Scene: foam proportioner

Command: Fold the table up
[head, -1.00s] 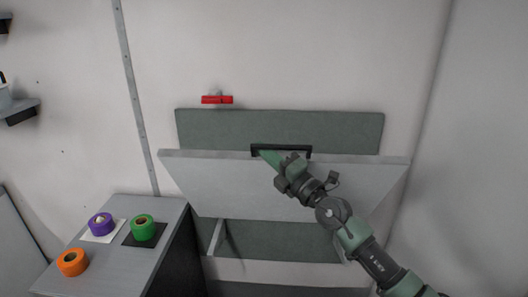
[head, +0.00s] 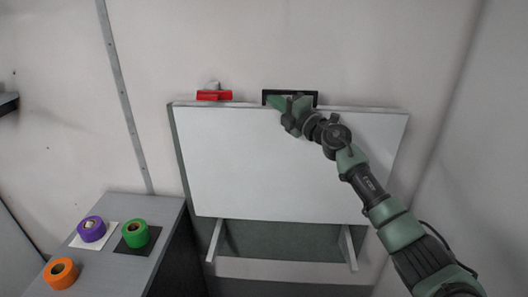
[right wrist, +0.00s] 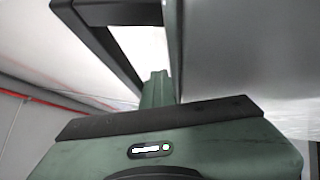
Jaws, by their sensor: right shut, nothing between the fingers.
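The folding table's pale leaf (head: 270,165) stands nearly upright against its green-grey wall panel (head: 178,150) in the head view. A black handle (head: 290,93) sits at the leaf's top edge; in the right wrist view its dark frame (right wrist: 115,12) shows close up beside the leaf's pale surface (right wrist: 250,50). A red latch (head: 214,95) is on the wall at the leaf's upper left. My right gripper (head: 278,102) is shut and empty, at the handle's left part. Whether its tips touch the handle I cannot tell. My left gripper is not in view.
A grey side cabinet (head: 110,265) stands at the lower left with purple tape (head: 91,229), green tape (head: 135,233) and orange tape (head: 61,273) on top. Two support arms (head: 215,240) show below the leaf. The wall above is clear.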

